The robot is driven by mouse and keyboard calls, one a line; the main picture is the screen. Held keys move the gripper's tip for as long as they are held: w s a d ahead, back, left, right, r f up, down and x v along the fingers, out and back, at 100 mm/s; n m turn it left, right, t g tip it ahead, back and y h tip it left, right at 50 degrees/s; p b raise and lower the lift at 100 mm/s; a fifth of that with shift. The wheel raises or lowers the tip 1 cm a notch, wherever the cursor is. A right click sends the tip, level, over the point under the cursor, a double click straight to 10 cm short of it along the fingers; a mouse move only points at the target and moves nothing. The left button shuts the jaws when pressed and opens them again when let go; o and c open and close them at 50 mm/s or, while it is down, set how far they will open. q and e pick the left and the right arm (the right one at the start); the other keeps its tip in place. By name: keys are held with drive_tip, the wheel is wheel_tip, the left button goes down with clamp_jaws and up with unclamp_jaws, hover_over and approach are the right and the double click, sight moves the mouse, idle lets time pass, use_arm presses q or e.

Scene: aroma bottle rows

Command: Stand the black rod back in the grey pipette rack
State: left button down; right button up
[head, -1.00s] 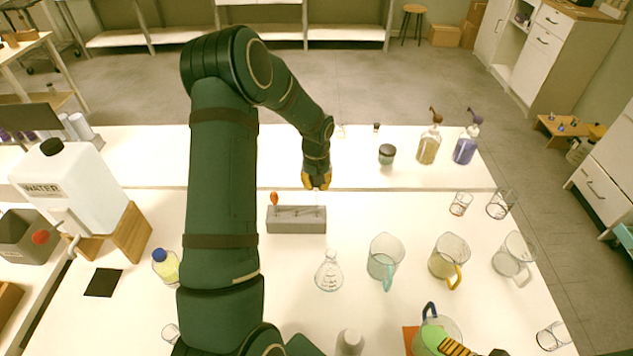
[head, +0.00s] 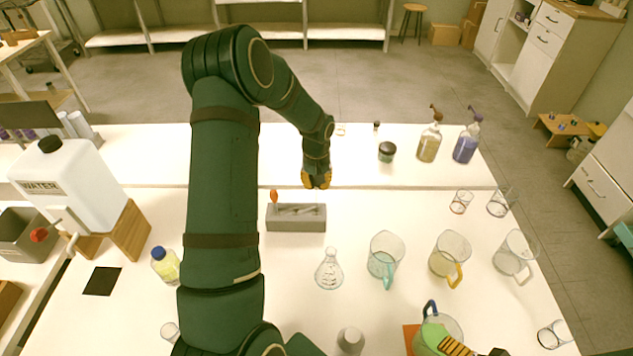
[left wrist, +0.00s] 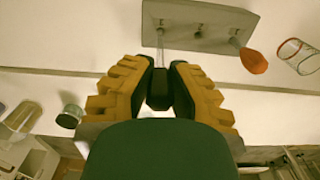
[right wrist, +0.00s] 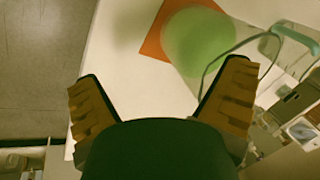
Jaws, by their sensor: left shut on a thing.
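The grey pipette rack (head: 284,224) stands on the near white bench. It also shows at the top of the left wrist view (left wrist: 210,14). My left gripper (head: 317,184) is just behind the rack's right end. In the left wrist view my left gripper (left wrist: 161,66) is shut on the black rod (left wrist: 160,88), whose dark part sits between the fingers. A thin pale shaft (left wrist: 162,42) runs from there toward the rack's edge; I cannot tell whether it is in a hole. My right gripper (right wrist: 160,85) is open and empty.
An orange-bulb dropper (head: 274,197) stands in the rack's left end. A conical flask (head: 328,272), a teal-handled jug (head: 385,258) and a yellow-handled jug (head: 450,258) stand in front and right. A dark-lidded jar (head: 387,152) is on the far bench.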

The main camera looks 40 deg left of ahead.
use_arm(q)
drive_tip(key=shift+f, duration=0.15)
use_arm(e)
drive_tip(key=shift+f, duration=0.15)
use_arm(q)
drive_tip(key=shift+f+b, duration=0.35)
drive_tip(key=shift+b, duration=0.05)
use_arm(e)
drive_tip(key=shift+f, duration=0.25)
use_arm(q)
drive_tip(key=shift+f+b, duration=0.55)
drive_tip(key=shift+f, duration=0.1)
use_arm(e)
drive_tip(key=shift+s+f, duration=0.1)
drive_tip(key=shift+f, duration=0.5)
use_arm(q)
drive_tip(key=shift+f, duration=0.3)
use_arm(e)
drive_tip(key=shift+f, duration=0.2)
use_arm(q)
drive_tip(key=shift+f+b, duration=1.1)
drive_tip(key=shift+f, duration=0.05)
use_arm(e)
drive_tip(key=shift+f, duration=0.85)
